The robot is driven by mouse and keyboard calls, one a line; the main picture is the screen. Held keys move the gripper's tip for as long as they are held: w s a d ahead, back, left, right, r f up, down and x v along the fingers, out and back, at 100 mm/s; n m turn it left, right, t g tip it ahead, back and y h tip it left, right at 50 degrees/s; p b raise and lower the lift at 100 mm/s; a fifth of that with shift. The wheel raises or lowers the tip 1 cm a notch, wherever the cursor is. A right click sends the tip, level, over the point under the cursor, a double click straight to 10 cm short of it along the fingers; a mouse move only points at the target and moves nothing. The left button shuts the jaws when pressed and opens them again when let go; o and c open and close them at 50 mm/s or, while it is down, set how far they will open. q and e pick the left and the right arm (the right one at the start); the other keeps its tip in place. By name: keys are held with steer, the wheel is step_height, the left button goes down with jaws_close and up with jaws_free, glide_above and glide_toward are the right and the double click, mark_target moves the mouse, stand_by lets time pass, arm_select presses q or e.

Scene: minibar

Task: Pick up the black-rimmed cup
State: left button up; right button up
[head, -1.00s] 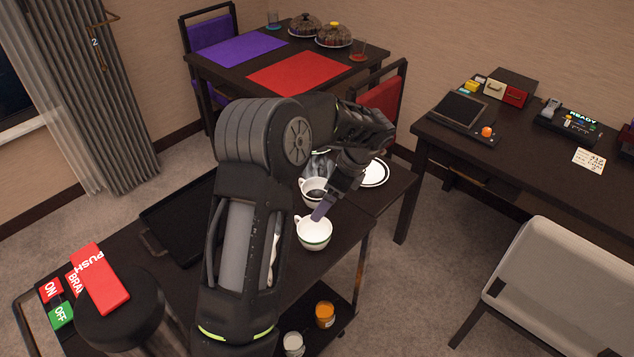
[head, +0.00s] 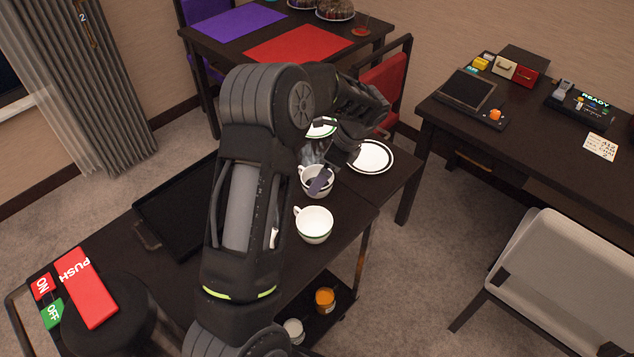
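The black-rimmed cup (head: 308,190) is white and stands upright on the dark cart, its handle at the left. A second white cup (head: 314,226), with a green rim, stands just in front of it. My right gripper (head: 320,182) is at the black-rimmed cup, its purple-grey finger pointing down across the cup's opening and hiding part of it. Only one finger shows clearly, so I cannot tell its opening or whether it touches the cup. My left gripper is not in view.
A black-rimmed saucer (head: 371,157) lies behind the cups at the right, and a green-rimmed saucer (head: 321,129) lies farther back. A black tray (head: 178,208) is at the left. Red PUSH (head: 88,290), ON and OFF blocks are at the near left. Jars stand on the lower shelf.

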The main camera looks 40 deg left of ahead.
arm_select(q)
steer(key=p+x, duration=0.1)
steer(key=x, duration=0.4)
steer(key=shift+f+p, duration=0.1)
steer(key=shift+p, duration=0.3)
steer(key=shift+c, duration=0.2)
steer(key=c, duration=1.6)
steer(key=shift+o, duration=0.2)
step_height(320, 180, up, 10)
steer(key=b, duration=0.2)
stand_by(0.5)
